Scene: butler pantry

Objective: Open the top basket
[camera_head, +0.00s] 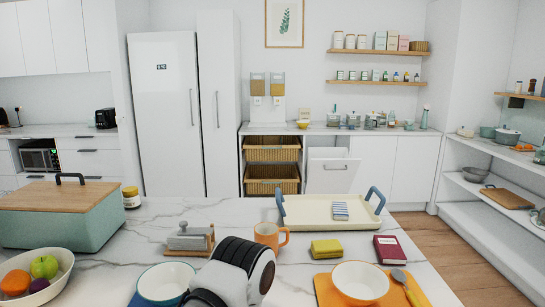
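The top basket (272,149) is a tan wicker drawer in the open-fronted cabinet across the room, under the back counter. A second wicker basket (272,181) sits directly below it. Both look pushed into their cabinet, though they are small and far off. Neither of my grippers shows in this view. A white and black part at the bottom middle looks like one of my own arm links; its gripper end cannot be made out.
A marble island (350,250) fills the foreground, with a green bread box (60,222), a tray (330,220), a mug (270,235) and bowls. A white front (331,172) right of the baskets is tilted outward. Wooden floor (445,250) shows at the right.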

